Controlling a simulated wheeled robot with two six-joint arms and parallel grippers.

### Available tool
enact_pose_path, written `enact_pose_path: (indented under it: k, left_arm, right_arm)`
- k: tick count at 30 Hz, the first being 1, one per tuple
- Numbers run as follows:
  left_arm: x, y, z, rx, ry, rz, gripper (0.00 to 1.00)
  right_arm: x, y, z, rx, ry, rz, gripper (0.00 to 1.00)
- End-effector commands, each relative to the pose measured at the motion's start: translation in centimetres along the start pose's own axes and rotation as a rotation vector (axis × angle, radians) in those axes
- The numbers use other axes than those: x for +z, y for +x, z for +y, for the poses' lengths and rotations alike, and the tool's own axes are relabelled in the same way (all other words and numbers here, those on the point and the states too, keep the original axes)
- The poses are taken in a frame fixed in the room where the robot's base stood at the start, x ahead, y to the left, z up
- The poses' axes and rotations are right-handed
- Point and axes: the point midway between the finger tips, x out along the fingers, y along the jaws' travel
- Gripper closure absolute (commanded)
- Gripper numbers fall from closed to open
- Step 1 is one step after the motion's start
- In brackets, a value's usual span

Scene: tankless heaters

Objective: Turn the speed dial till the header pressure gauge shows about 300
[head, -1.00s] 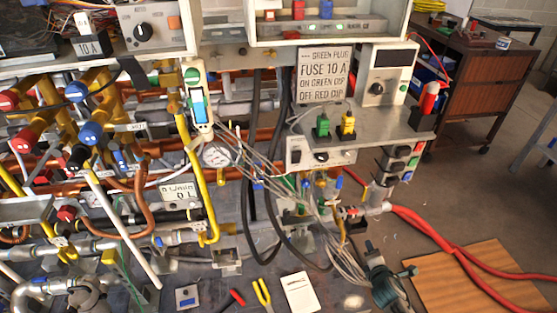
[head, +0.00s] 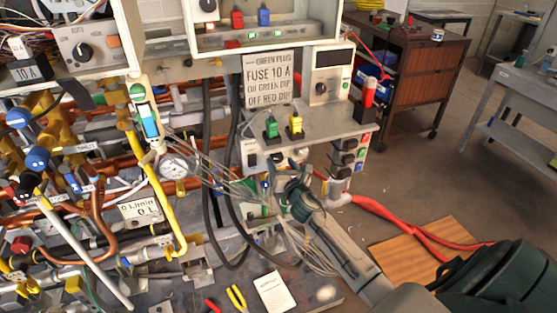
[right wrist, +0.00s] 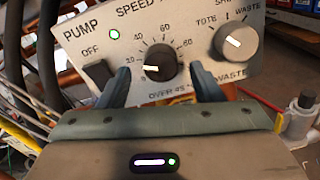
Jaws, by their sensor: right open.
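The black speed dial (right wrist: 160,62) is on a pale panel in the right wrist view. Its white pointer mark points left, near the low end of the printed scale. My right gripper (right wrist: 160,72) is open, with one finger on each side of the dial; I cannot tell whether they touch it. In the head view the right gripper (head: 298,188) is at the panel's front, among thin hoses. A round white-faced gauge (head: 173,167) stands left of it among the pipes; its reading is too small to tell. My left gripper is not in view.
A black pump switch (right wrist: 98,74) with a lit green lamp (right wrist: 114,34) is left of the dial. A grey tote/waste knob (right wrist: 235,40) is close on the right. Green (head: 271,127) and yellow (head: 295,124) plugs stand on the panel's top. Red hoses (head: 400,220) run right.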

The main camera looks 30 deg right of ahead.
Motion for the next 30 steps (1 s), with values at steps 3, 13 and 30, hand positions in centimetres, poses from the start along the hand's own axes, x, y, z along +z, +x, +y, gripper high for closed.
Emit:
enact_pose_path:
  k: [3, 13, 30]
  left_arm:
    - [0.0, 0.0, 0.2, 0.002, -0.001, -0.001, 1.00]
    - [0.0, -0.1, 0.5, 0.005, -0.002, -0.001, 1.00]
    - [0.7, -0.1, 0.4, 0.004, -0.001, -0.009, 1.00]
  right_arm:
    - [0.0, 1.5, 0.0, -0.001, 0.001, -0.001, 0.41]
    - [0.0, 2.3, 0.0, 0.000, 0.001, 0.000, 0.41]
    - [-0.1, 2.3, 0.0, 0.000, 0.018, 0.001, 0.86]
